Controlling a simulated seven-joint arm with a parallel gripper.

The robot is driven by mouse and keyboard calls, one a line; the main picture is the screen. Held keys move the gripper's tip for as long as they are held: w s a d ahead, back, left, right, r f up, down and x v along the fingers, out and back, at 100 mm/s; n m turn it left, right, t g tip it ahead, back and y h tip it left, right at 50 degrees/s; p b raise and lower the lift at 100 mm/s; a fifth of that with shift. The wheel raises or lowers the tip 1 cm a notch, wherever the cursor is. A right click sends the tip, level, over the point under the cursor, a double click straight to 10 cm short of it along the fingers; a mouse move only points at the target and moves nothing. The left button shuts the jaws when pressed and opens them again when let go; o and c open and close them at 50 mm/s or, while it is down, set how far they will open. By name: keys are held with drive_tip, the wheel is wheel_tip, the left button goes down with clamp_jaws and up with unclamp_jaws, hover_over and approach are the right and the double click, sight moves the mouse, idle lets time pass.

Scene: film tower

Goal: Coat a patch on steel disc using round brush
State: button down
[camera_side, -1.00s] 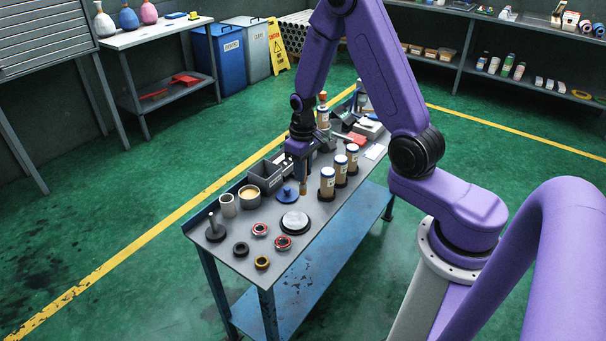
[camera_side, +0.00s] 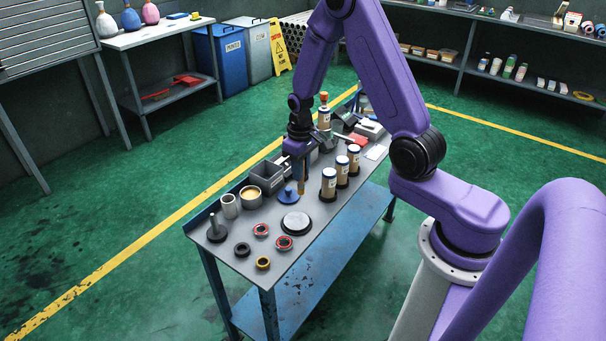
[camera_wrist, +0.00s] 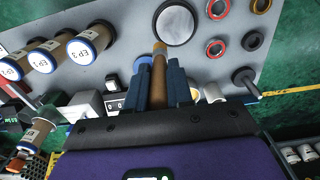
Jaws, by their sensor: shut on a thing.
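My gripper (camera_side: 299,160) is shut on the round brush (camera_side: 301,185), a brown stick pointing down over the table. In the wrist view the brush (camera_wrist: 158,78) sits between the two blue fingers of my gripper (camera_wrist: 159,88); its bristles cannot be made out clearly. The steel disc (camera_side: 295,222) is a pale round plate with a dark rim, lying flat nearer the table's front end. It also shows in the wrist view (camera_wrist: 175,25), beyond the brush tip and apart from it. A pot with yellowish contents (camera_side: 250,194) stands on the left side of the table.
A blue knobbed lid (camera_side: 287,197) lies close beside the brush. Capped brown bottles (camera_side: 328,183) stand to the right. A grey bin (camera_side: 267,177) stands to the left. Several rings (camera_side: 284,243) and a post on a base (camera_side: 216,229) occupy the front end.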

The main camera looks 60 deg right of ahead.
sight(303, 191)
drive_tip(key=shift+f, duration=3.45)
drive_tip(key=shift+a+f, duration=0.25)
drive_tip(key=shift+a, duration=0.2)
drive_tip(key=shift+a+f, duration=0.2)
drive_tip(key=shift+a, duration=2.55)
drive_tip(key=shift+d, duration=3.3)
drive_tip(key=shift+s, duration=0.4)
drive_tip(key=shift+s+a, duration=0.2)
drive_tip(key=shift+a, duration=3.1)
drive_tip(key=shift+d, duration=3.3)
wheel_tip(303, 191, up, 8)
